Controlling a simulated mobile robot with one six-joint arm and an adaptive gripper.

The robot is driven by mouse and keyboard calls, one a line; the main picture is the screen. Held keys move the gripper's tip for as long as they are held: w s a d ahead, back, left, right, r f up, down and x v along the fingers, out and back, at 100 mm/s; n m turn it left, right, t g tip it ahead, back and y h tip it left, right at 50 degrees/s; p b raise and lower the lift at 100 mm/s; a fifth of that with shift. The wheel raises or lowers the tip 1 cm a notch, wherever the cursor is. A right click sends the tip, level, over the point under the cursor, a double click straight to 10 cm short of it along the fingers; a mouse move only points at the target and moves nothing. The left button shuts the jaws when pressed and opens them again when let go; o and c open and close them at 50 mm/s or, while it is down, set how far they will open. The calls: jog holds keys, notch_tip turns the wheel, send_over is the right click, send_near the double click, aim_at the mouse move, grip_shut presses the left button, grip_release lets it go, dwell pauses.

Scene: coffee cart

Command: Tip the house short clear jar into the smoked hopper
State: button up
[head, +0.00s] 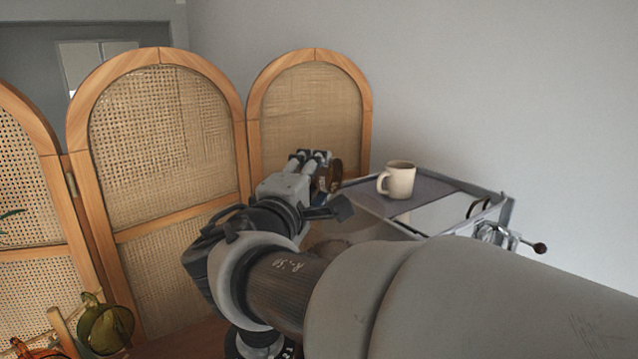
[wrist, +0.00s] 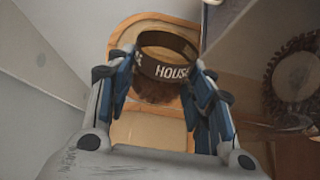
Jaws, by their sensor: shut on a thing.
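My gripper (wrist: 168,92) is shut on the house short clear jar. The jar's brown band (wrist: 172,70) with the word HOUSE shows between the blue-padded fingers in the wrist view. Dark brown contents show just below the band. In the head view my gripper (head: 322,168) is seen from behind, and the jar (head: 335,176) shows only in part beyond it. The smoked hopper (head: 338,230) appears as a brownish see-through shape partly hidden behind my arm. In the wrist view it is at the right (wrist: 240,72), with a ring of beans around a pale centre. The jar is apart from those beans.
A cream mug (head: 399,181) stands on a dark mat on the cart top (head: 425,215). A dark knob on a lever (head: 539,248) sticks out at the cart's right. A rattan folding screen (head: 165,150) stands behind. Yellow-green glassware (head: 106,325) is at lower left.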

jog(key=shift+s+d+r+m+t+b, duration=0.15)
jog(key=shift+m+b, duration=0.55)
jog(key=shift+b, duration=0.75)
jog(key=shift+d+r+m+t+b, duration=0.2)
jog(key=shift+m+b, duration=0.5)
jog(key=shift+b, duration=0.7)
jog(key=shift+a, duration=0.1)
dwell(1.0)
